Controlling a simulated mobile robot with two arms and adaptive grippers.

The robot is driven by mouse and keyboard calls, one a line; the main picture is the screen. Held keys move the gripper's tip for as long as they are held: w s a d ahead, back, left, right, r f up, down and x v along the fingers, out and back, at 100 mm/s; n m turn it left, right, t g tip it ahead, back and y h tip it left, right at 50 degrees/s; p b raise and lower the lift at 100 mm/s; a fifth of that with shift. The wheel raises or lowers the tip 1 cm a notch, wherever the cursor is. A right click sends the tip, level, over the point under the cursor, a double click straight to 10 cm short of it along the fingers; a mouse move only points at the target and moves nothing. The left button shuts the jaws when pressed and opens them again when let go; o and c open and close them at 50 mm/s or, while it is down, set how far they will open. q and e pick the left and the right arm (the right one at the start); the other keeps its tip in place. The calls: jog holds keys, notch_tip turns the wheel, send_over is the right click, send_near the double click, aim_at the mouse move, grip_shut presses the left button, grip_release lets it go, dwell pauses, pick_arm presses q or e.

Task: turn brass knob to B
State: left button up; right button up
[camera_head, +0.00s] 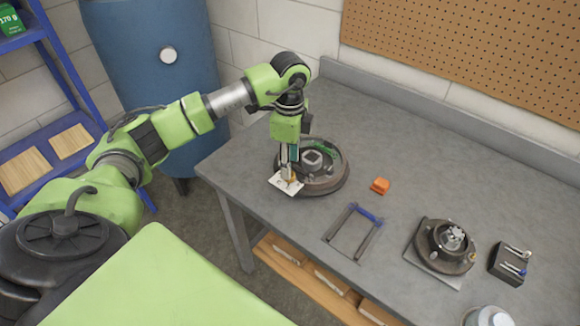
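The brass knob (292,180) shows only as a small yellowish patch on a pale plate (281,185) at the left front of the round turntable-like base (325,187). My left gripper (290,174) points down right at the knob, and its fingers hide most of it. The fingers look close together, but I cannot tell whether they grip the knob or only stand around it. The knob's pointing direction and any letter marks, such as B, are too small to read. My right gripper is not in view.
An orange block (380,186), a U-shaped frame with a blue grip (353,232), a round fixture on a plate (446,246) and a dark holder with small tools (510,263) stand on the grey workbench (410,150). A blue drum (165,95) stands behind my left arm.

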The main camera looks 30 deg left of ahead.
pick_arm(q)
notch_tip(320, 180, down, 2)
jog(key=shift+s+f, duration=0.1)
jog(key=shift+f, duration=0.75)
grip_shut()
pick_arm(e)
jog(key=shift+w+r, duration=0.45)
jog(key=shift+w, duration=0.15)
